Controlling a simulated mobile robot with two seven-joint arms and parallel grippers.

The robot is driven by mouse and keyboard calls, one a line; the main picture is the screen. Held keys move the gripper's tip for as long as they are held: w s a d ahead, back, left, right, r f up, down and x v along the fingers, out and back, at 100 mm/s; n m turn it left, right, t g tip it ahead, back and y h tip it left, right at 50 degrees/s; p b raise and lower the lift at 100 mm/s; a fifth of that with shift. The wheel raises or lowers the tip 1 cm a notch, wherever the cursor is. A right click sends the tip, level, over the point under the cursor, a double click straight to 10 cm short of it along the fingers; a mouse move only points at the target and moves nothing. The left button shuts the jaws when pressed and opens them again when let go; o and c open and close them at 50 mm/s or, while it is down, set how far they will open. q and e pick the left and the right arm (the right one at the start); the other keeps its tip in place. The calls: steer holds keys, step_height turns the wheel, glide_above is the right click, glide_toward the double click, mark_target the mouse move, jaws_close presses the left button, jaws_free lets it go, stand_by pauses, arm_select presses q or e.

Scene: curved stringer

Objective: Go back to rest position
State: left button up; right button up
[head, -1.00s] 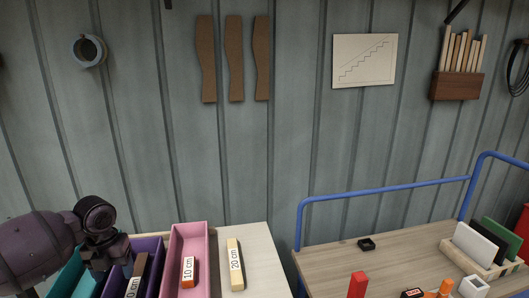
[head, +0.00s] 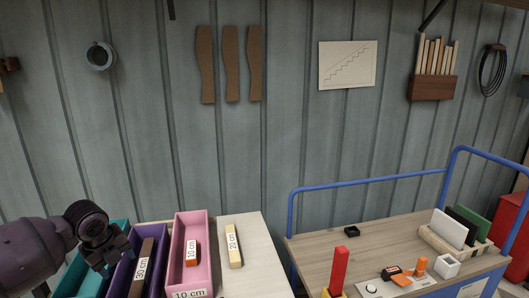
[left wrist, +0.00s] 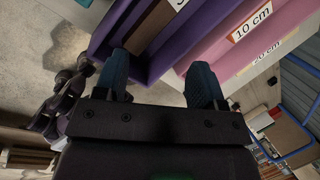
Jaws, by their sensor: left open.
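My left gripper (head: 112,254) hangs at the lower left in the head view, over the teal bin (head: 120,228) and the purple bin's left edge. In the left wrist view its two blue fingers (left wrist: 160,82) are apart, with nothing between them. The purple bin (head: 157,248) holds a dark brown block (head: 148,252) labelled 30 cm. The pink bin (head: 203,250) holds an orange block (head: 191,252) labelled 10 cm. My right gripper is not in view.
A cream block (head: 234,246) labelled 20 cm lies on the pale table (head: 258,262). A blue-railed cart (head: 310,245) stands to the right, carrying a red block (head: 339,268) and small items. A gap separates table and cart. The corrugated wall (head: 300,120) is behind.

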arm_select(q)
steer(key=d+n+t+h, duration=0.1)
steer(key=d+n+t, duration=0.1)
steer(key=d+n, duration=0.1)
steer(key=d+n+t+h, duration=0.1)
steer(key=d+n+t, duration=0.1)
steer(key=d+n, duration=0.2)
steer(key=w+d+n+t+h, duration=0.1)
steer(key=d+n+t, duration=0.2)
steer(key=d, duration=0.1)
steer(key=shift+w+f+n, duration=0.1)
steer(key=shift+f+n, duration=0.05)
steer(key=shift+n, duration=0.15)
steer(key=s+f+n+y, duration=0.1)
steer(key=s+f+n, duration=0.3)
steer(key=s, duration=0.7)
steer(key=s+f+n+y+p, duration=0.1)
steer(key=s+f+n, duration=0.4)
steer(key=s+f, duration=0.3)
steer(key=s+a+f+n+y+p, duration=0.1)
steer(key=s+f+n, duration=0.4)
steer(key=s, duration=1.1)
steer(key=shift+s+f+t, duration=0.2)
steer(key=shift+f+t, duration=0.1)
steer(key=shift+f, duration=0.25)
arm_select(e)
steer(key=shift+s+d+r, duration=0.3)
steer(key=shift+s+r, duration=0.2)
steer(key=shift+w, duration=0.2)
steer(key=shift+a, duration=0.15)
